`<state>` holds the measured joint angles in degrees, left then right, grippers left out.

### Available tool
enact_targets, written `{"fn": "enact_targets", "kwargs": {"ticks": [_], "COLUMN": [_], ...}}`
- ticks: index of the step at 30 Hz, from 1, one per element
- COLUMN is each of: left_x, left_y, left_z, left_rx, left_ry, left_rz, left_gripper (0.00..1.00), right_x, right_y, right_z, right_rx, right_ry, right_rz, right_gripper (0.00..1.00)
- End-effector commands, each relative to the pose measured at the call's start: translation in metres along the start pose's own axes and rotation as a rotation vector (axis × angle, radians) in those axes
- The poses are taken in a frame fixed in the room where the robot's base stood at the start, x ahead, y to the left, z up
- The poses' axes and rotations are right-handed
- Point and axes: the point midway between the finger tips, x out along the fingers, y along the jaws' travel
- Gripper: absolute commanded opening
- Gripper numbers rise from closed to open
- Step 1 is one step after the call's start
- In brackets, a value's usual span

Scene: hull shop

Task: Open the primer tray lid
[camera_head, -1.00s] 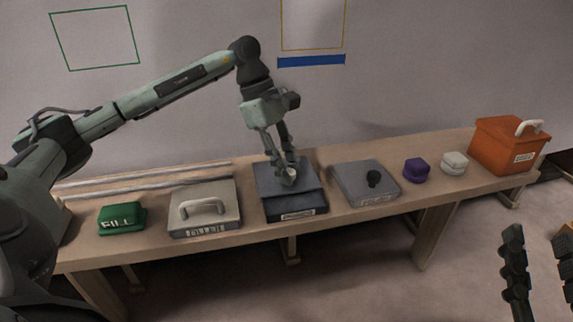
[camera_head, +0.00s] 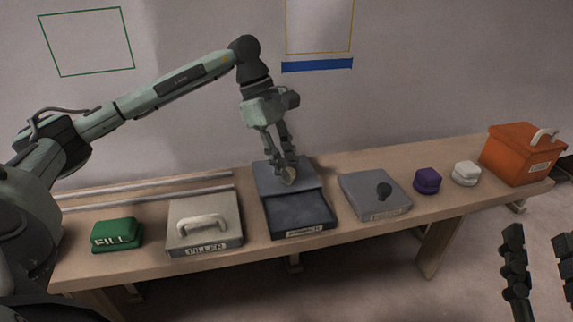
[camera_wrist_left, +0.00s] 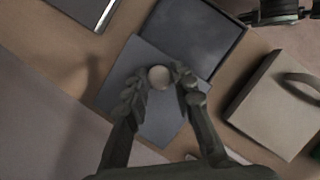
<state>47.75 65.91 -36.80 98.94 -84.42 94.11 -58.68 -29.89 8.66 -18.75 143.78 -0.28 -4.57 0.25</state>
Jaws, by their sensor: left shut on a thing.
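The primer tray (camera_head: 300,214) is the dark, shallow box at the middle of the bench; its front label is too small to read. Its flat blue-grey lid (camera_head: 268,181) sits shifted back toward the wall, and the dark inside of the tray shows in front of it. My left gripper (camera_head: 288,177) is shut on the pale round knob of the lid. The wrist view shows the knob (camera_wrist_left: 158,77) between the fingers, the lid (camera_wrist_left: 152,118) beneath and the tray's open part (camera_wrist_left: 200,35) beyond. My right gripper (camera_head: 540,240) is open and empty at the lower right.
A box marked FILLER (camera_head: 190,234) with a handle stands to the left, beside a green FILL block (camera_head: 117,236). To the right are a grey box (camera_head: 360,195) with a dark knob, a purple block (camera_head: 427,180), a white block (camera_head: 466,173) and an orange case (camera_head: 515,165).

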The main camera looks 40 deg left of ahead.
Motion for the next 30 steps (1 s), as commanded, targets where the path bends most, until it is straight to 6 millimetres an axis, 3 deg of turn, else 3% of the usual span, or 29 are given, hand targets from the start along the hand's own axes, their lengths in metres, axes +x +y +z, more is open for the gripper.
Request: {"fn": "enact_targets", "kwargs": {"ticks": [11, 12, 17, 26, 30], "left_x": [0.000, 0.000, 0.000, -0.002, -0.017], "left_y": [0.000, 0.000, 0.000, 0.000, 0.001], "left_z": [0.000, 0.000, 0.000, 0.000, 0.000], "left_rx": [-0.001, -0.001, 0.000, 0.000, 0.000], "left_ry": [-0.001, -0.001, -0.001, -0.001, -0.002], "left_rz": [0.000, 0.000, 0.000, 0.000, 0.004], "left_gripper": [0.00, 0.27, 0.45, 0.45, 0.45], "right_x": [0.000, 0.000, 0.000, 0.000, 0.000], "right_y": [-0.001, -0.001, -0.001, 0.000, 0.000], "right_z": [-0.001, -0.001, -0.001, -0.001, -0.001], "right_rx": [0.002, 0.002, 0.002, 0.001, 0.001], "right_ry": [0.002, 0.003, 0.003, 0.003, 0.003], "right_rz": [-0.002, -0.002, -0.002, 0.001, 0.001], "right_gripper": [0.40, 0.40, 0.40, 0.40, 0.40]}}
